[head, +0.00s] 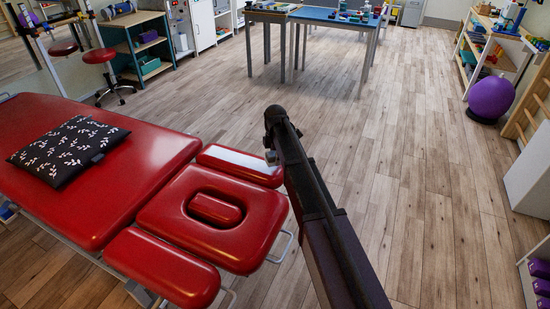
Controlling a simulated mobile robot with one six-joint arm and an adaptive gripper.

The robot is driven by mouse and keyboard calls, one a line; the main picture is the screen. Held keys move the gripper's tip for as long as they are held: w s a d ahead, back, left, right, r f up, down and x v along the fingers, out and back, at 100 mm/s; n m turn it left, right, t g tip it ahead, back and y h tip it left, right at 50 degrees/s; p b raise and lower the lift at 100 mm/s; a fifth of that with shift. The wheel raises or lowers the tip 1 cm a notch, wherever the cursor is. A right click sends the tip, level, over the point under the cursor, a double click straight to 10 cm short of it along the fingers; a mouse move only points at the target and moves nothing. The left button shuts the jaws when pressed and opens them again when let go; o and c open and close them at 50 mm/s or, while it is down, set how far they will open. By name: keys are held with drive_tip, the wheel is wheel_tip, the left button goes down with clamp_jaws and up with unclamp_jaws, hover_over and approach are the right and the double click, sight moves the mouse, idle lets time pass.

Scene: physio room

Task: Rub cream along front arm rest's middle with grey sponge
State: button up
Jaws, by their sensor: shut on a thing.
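The red treatment table's head end has two arm rests beside a face cushion (213,212). The far arm rest (268,178) carries a whitish band along its top; I cannot tell cream from shine. The near arm rest (162,268) is plain red. My arm reaches up from the bottom right, and my gripper (271,150) is mostly hidden behind it, at the right end of the far arm rest. A small grey piece shows there, seemingly the grey sponge (271,158) in its shut jaws. I cannot tell whether it touches the rest.
A black patterned pillow (68,150) lies on the red table (135,160). A red stool (100,58) stands behind it. A blue-topped table (318,14) is at the back and a purple ball (490,98) at the right. The wooden floor between is clear.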

drive_tip(key=shift+r+p, duration=0.45)
drive_tip(key=shift+r, duration=0.3)
drive_tip(key=shift+r+p, duration=1.5)
